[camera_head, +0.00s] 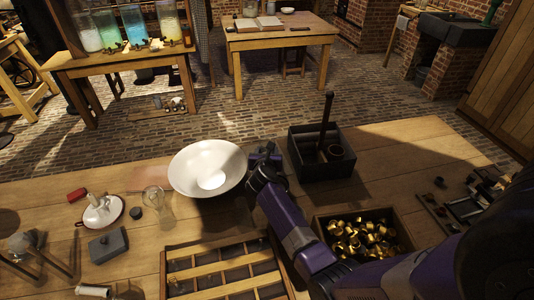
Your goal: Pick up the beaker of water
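A small clear glass vessel (155,198), which looks like the beaker, stands on the wooden table left of a white bowl. It is too small and see-through to tell whether water is in it. My gripper (264,158) is at the right rim of the white bowl (207,168), apart from the glass and well to its right. Its fingers are small and dark, and I cannot tell whether they are open or shut or touch the bowl.
A dark box (320,168) with an upright rod stands right of my gripper. A box of brass pieces (362,236) and a compartment tray (225,272) lie nearer. Left of the glass are a white chamberstick (101,212), a grey block (108,245) and a red cylinder (77,195).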

